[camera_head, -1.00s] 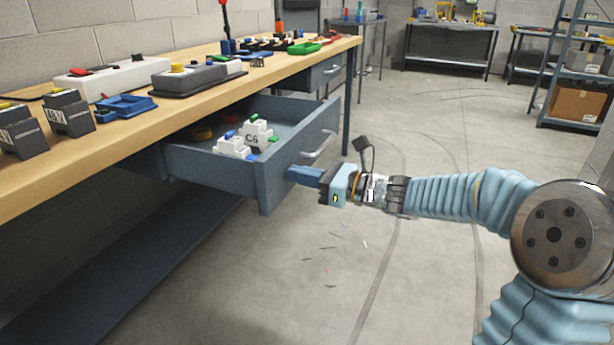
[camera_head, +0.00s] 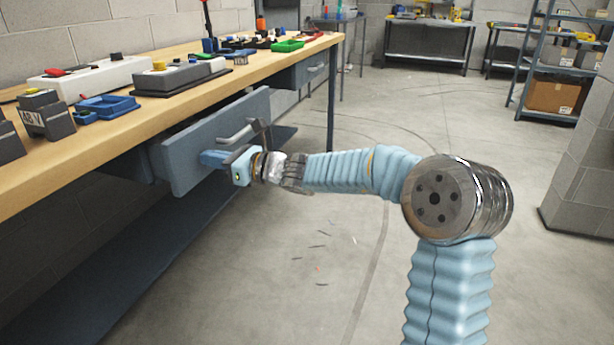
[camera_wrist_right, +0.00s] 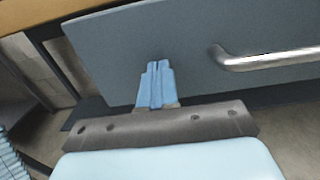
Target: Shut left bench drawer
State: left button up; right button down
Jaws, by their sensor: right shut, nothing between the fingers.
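The left bench drawer (camera_head: 190,160) is a blue-grey drawer under the wooden workbench. Its front stands only a little out from the bench edge, and its inside is hidden. A silver bar handle (camera_head: 236,134) is on its front. My right gripper (camera_head: 207,158) is shut and empty, its fingertips at the drawer front, below and left of the handle. In the right wrist view the blue fingers (camera_wrist_right: 156,75) point at the drawer front (camera_wrist_right: 190,40), with the handle (camera_wrist_right: 265,60) off to the right. The fingertips look to be touching the panel. My left gripper is not in view.
The workbench (camera_head: 150,118) carries battery blocks (camera_head: 45,118), a blue tray (camera_head: 108,106), a grey device (camera_head: 180,78) and a green tray (camera_head: 288,45). A second drawer (camera_head: 310,68) sits further along, near the bench leg (camera_head: 331,100). The floor to the right is open.

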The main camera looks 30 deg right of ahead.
jog(key=x, duration=0.6)
jog(key=shift+w+a+r, duration=0.1)
jog(key=shift+r, duration=0.25)
jog(key=shift+f, duration=0.1)
